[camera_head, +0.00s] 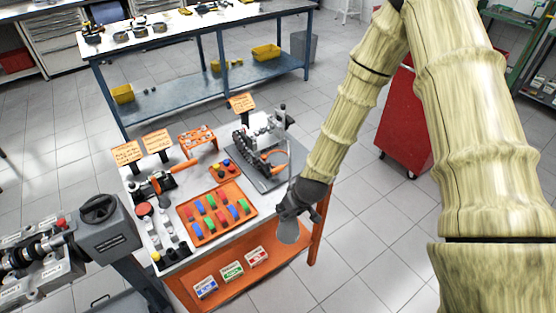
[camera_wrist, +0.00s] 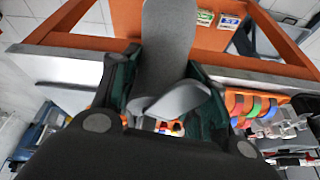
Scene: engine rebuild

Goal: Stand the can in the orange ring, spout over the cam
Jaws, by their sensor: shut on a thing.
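My gripper (camera_head: 291,209) is shut on a smooth grey object, which I take to be the can (camera_head: 288,232), beyond the workbench's right front edge. In the wrist view the grey can (camera_wrist: 165,50) sits between the two dark green finger pads; its spout cannot be clearly told. An orange ring-like part (camera_head: 272,160) shows on the grey plate at the bench's back right, apart from my gripper. A dark chain-like row of parts, perhaps the cam (camera_head: 243,144), lies beside a silver block (camera_head: 263,128). The ring's inside is too small to judge.
An orange tray (camera_head: 204,240) of coloured pieces lies left of my gripper on the workbench. Orange signs (camera_head: 242,103) stand at the back edge. A grey machine (camera_head: 108,230) stands at the left. A red cabinet (camera_head: 402,125) stands behind my arm.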

